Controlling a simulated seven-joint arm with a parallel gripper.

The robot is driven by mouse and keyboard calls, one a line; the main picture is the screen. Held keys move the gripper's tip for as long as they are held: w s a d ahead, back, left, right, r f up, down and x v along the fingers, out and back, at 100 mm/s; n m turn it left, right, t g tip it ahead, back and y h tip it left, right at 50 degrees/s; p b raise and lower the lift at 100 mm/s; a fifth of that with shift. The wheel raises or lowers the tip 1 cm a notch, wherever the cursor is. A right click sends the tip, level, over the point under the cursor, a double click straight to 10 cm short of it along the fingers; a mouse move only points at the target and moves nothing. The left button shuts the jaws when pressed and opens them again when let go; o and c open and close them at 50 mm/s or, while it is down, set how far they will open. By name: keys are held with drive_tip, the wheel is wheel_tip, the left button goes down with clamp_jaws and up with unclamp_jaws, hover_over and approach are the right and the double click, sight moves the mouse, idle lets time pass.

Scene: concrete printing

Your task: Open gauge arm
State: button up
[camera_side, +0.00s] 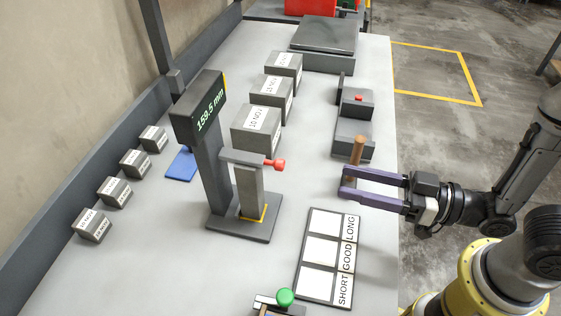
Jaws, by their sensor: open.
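The gauge (210,165) is a dark grey stand on a base plate, with a display reading 159.5 mm. Its grey gauge arm (240,158) reaches right and ends in a red knob (279,164). A light grey upright block (249,192) stands under the arm on the yellow-marked spot. The arm looks down at the block's top, though exact contact is hard to tell. My gripper (345,182) is at the right side of the table, its purple fingers pointing left. It is open and empty, right of the red knob and apart from it.
A brown upright peg (357,151) stands just behind my fingertips, near a dark fixture (354,128). A SHORT/GOOD/LONG board (328,255) lies in front. Labelled blocks (257,128) stand behind the gauge, smaller cubes (116,192) at left. A green button (285,297) is at the front.

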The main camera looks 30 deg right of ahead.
sight(280, 165)
drive_tip(key=x, duration=1.3)
drive_tip(key=shift+w+a, duration=0.1)
drive_tip(key=shift+a, duration=0.05)
clamp_jaws()
drive_tip(key=shift+d, duration=0.2)
idle(0.8)
